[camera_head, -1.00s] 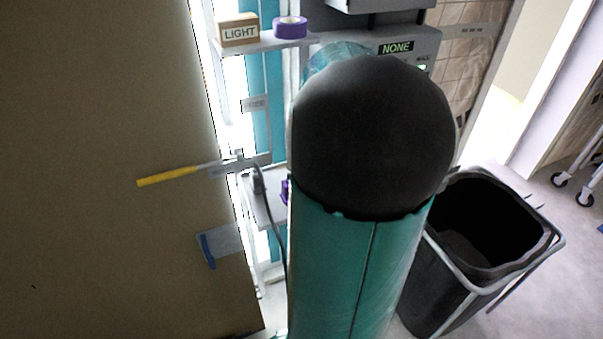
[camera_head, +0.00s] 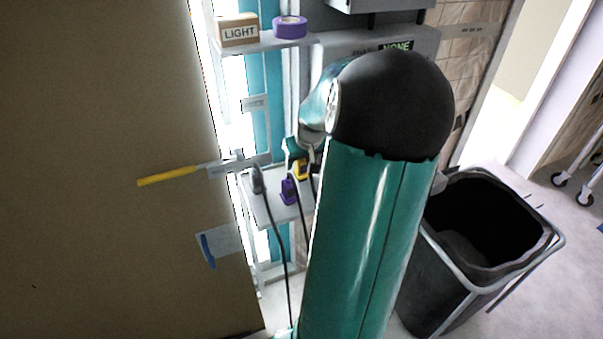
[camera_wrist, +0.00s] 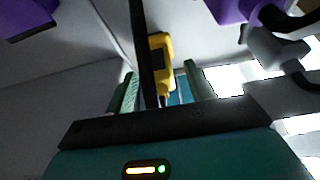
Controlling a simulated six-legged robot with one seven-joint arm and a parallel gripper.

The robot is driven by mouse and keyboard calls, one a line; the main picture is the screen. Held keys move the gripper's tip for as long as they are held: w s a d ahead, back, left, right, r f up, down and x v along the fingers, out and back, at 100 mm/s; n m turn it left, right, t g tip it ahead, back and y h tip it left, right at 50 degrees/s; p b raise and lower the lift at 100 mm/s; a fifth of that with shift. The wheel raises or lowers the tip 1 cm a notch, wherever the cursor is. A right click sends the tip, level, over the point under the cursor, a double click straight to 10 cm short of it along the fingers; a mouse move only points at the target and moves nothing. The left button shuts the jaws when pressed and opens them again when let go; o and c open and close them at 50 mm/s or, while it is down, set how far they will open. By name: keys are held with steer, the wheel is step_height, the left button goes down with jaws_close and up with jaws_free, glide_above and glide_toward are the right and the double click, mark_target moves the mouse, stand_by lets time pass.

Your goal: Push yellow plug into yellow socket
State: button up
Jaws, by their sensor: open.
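The yellow plug (camera_head: 301,169) stands on a small shelf against the wall, with a dark cable. In the wrist view the yellow plug (camera_wrist: 160,52) lies ahead of my gripper (camera_wrist: 160,88), roughly in line with the space between its two green fingers. My gripper is open; I see no grip on the plug. In the head view my gripper (camera_head: 296,150) is partly hidden behind my arm, close by the yellow plug. A dark strip, perhaps a cable, crosses in front of the plug in the wrist view. I cannot make out a yellow socket.
A purple plug (camera_head: 289,191) and a grey plug (camera_head: 257,180) stand on the lower shelf (camera_head: 262,208). The upper shelf holds a LIGHT box (camera_head: 238,31) and purple tape (camera_head: 290,27). A yellow-handled tool (camera_head: 168,177) is at left; a black bin (camera_head: 440,290) stands right.

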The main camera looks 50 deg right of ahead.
stand_by(0.3)
steer(key=c, duration=1)
steer(key=shift+r, duration=0.6)
step_height(320, 180, up, 2)
steer(key=shift+s+a+r, duration=0.1)
steer(key=shift+r, duration=0.1)
steer(key=s+a+r, duration=0.8)
steer(key=a+r, duration=0.1)
steer(key=a, duration=0.2)
steer(key=shift+r, duration=0.15)
